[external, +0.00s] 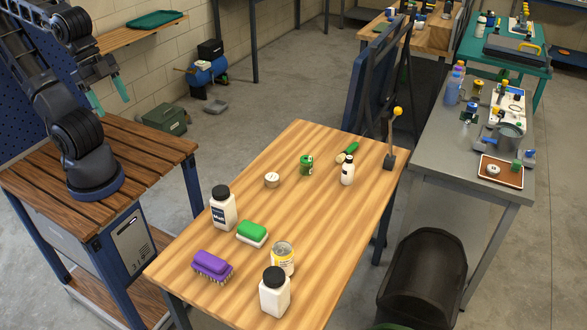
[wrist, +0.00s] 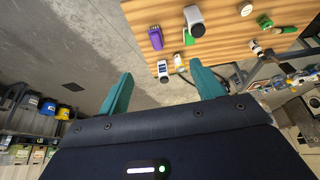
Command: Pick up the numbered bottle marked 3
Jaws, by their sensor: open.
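No number 3 is readable on any bottle. A white bottle with a black cap and dark label (external: 222,210) stands on the wooden table (external: 330,225); it shows in the wrist view (wrist: 194,17). A similar white bottle (external: 275,297) stands at the table's front, and in the wrist view (wrist: 163,68) it bears a small unreadable label. A smaller white bottle with a dark cap (external: 347,172) stands toward the back right. My gripper (external: 108,95) is open and empty, raised above the slatted bench at left, far from the bottles. Its teal fingers show apart in the wrist view (wrist: 162,74).
Around the bottles are a purple brush (external: 212,266), a green-and-white sponge (external: 252,233), an open can (external: 283,257), a round tin (external: 272,180) and a green can (external: 306,165). A floor gap separates the bench (external: 150,150) from the table.

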